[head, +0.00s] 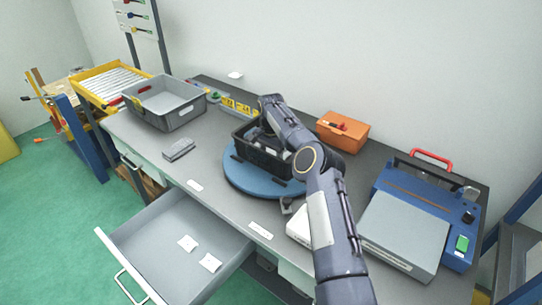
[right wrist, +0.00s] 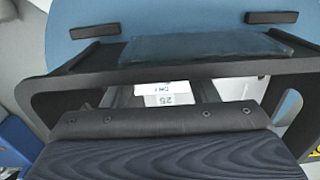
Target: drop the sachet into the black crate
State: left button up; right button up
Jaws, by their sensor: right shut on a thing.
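The black crate (head: 262,158) stands on a blue round turntable (head: 247,180) in the middle of the bench. My right gripper (head: 264,130) reaches down into it from above, and my forearm covers its right part. In the right wrist view the crate's dark wall (right wrist: 90,58) lies across the picture, with a broad ridged dark finger in front. A white sachet with print (right wrist: 165,94) shows between finger and wall. My right gripper is shut on it, though the grip itself is mostly hidden. My left gripper is in neither view.
Two white sachets (head: 187,243) lie in the open drawer (head: 150,240) at the front. A grey bin (head: 185,117) is at the back left, an orange box (head: 350,138) behind my arm, and a blue machine with a grey plate (head: 405,235) at right. A grey block (head: 179,150) lies left.

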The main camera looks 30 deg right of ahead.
jog(key=shift+f, duration=0.35)
jog(key=o, duration=0.9)
jog(key=shift+o, duration=0.2)
jog(key=shift+r, duration=0.15)
